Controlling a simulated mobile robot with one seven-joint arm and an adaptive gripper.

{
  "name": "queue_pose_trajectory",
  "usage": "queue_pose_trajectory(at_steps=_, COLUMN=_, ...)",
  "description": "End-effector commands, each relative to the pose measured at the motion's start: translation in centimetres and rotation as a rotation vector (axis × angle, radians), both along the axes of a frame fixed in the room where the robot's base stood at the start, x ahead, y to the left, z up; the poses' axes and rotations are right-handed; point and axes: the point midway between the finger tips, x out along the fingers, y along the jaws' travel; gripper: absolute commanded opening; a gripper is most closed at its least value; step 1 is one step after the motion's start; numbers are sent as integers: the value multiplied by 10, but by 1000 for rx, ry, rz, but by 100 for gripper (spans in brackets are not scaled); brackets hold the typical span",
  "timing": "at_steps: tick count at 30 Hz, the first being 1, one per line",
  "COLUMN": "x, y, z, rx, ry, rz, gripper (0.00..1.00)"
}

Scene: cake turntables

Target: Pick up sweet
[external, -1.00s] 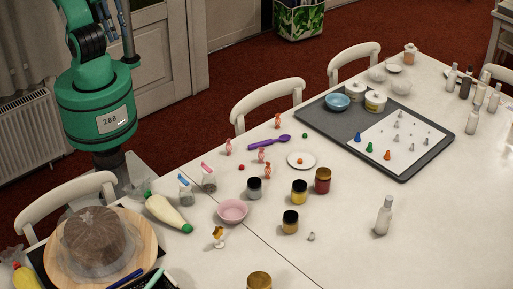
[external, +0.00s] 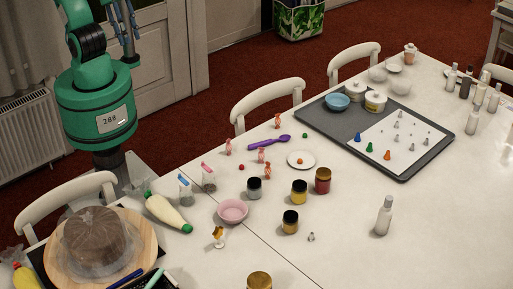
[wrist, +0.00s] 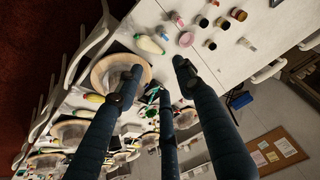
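Several red-and-white striped wrapped sweets stand on the white table in the external view. One sweet (external: 228,147) is left of the purple scoop, another sweet (external: 277,120) is beyond it. Two more sweets, the nearer of them (external: 267,172), are close together left of a small white saucer (external: 301,166). Small red and green balls lie near them; I cannot tell if these are sweets. My gripper (wrist: 157,70) shows in the wrist view with its dark fingers spread and nothing between them. It is above the table, away from the sweets. The external view does not show it.
Jars, including a red-brown jar (external: 322,181), and a pink bowl (external: 233,210) stand near the sweets. A purple scoop (external: 270,142) lies among them. A grey tray (external: 440,150) is at the back right. A wrapped cake (external: 92,238) is at the front left. Chairs line the far edge.

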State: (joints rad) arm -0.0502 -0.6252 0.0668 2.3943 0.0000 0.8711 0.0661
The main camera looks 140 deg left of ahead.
Motion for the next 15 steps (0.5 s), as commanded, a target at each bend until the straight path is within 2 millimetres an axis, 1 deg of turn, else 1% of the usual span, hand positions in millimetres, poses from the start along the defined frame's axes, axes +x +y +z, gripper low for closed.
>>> queue_pose_trajectory(at_steps=1, x=12, y=5, z=-3, rx=5, ry=17, rz=0, gripper=38)
queue_pose_trajectory(at_steps=8, x=67, y=30, z=-20, rx=24, ry=77, rz=-10, gripper=38)
queue_pose_trajectory(at_steps=11, x=89, y=42, z=-31, rx=31, ry=103, rz=-16, gripper=38)
queue_pose_trajectory(at_steps=15, x=121, y=61, z=-51, rx=39, ry=139, rz=-24, gripper=38)
